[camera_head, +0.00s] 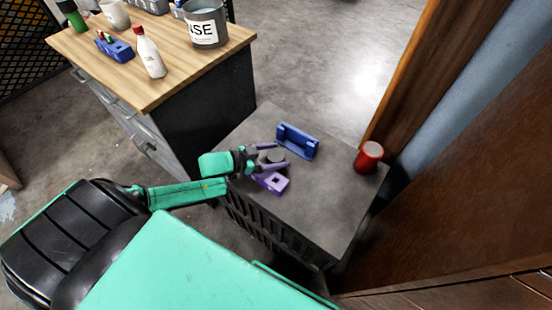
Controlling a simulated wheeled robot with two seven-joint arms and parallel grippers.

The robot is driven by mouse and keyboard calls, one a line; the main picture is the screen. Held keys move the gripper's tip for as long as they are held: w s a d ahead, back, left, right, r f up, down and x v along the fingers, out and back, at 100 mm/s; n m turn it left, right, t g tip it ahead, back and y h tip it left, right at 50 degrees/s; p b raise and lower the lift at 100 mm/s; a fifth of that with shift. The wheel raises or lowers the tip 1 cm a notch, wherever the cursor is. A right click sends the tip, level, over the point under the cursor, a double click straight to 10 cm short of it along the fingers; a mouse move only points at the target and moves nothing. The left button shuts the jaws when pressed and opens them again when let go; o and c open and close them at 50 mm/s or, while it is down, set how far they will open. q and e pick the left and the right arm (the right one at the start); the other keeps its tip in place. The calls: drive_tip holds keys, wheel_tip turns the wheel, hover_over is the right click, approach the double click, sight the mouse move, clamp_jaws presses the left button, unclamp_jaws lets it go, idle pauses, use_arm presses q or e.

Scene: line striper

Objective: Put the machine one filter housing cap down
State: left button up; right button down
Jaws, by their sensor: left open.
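A small dark round piece, which looks like the filter housing cap (275,155), shows between the fingers of my left gripper (281,155). The gripper is open, low over the grey crate top (312,215). I cannot tell whether the cap rests on a surface or touches a finger. A purple block with a square hole (273,183) lies just in front of the gripper, partly under the near finger. A blue bracket-shaped holder (297,141) stands just behind the fingertips. My right gripper is not in view.
A red can (369,157) stands at the crate's right corner, near a brown wooden panel (455,190). The right and near parts of the crate top are clear. A wooden-topped cabinet (155,85) at upper left holds a white bottle (149,52), a grey bucket (206,24) and a blue tool holder (115,48).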

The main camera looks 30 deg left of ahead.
use_arm(q)
drive_tip(key=c, duration=1.2)
